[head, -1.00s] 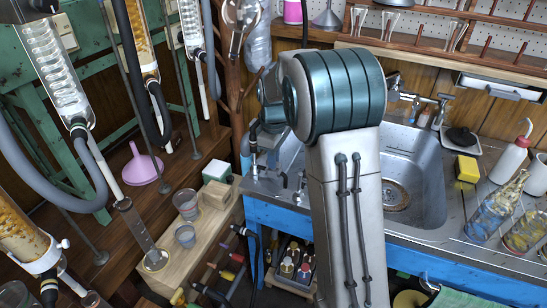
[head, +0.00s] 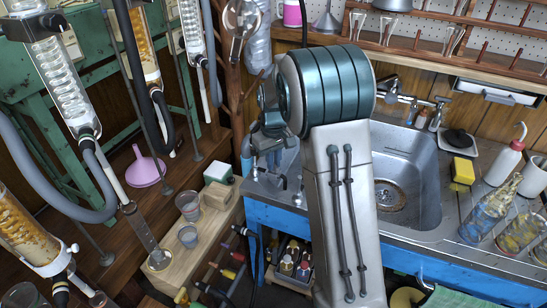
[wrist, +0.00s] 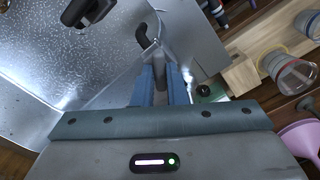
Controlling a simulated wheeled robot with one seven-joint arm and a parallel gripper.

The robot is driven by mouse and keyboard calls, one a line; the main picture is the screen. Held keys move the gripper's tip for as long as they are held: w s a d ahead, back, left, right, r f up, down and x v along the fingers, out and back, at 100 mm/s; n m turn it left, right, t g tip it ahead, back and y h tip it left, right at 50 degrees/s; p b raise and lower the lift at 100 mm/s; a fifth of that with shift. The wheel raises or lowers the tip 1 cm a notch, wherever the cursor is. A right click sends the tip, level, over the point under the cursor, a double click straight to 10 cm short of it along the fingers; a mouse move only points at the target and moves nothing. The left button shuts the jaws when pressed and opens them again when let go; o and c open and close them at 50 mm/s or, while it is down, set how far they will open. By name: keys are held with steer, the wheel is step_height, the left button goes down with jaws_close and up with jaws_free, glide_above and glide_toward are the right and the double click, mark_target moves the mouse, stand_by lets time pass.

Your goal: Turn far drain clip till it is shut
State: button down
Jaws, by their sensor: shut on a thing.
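In the wrist view my gripper (wrist: 162,80) points down at the steel top beside the sink, its two blue fingers close together. A small grey metal piece (wrist: 153,52) with a black bent end sits between the fingertips; I take it as the far drain clip. Its lower part is hidden by the fingers, and its turn angle cannot be read. In the head view my gripper (head: 268,143) is at the left end of the sink unit, partly hidden by my arm, and the clip cannot be made out there.
Another black fitting (wrist: 88,10) stands on the steel top, apart from my gripper. The sink basin (head: 420,165) lies to the right.

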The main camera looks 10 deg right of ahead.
steer(key=shift+m+p, duration=0.3)
steer(key=shift+m, duration=0.8)
steer(key=c, duration=1.5)
jaws_free()
steer(key=shift+o, duration=0.2)
steer(key=shift+r, duration=0.1)
step_height(320, 180, up, 14)
steer(key=p, duration=0.1)
steer(key=shift+p, duration=0.4)
steer(key=shift+f, duration=0.2)
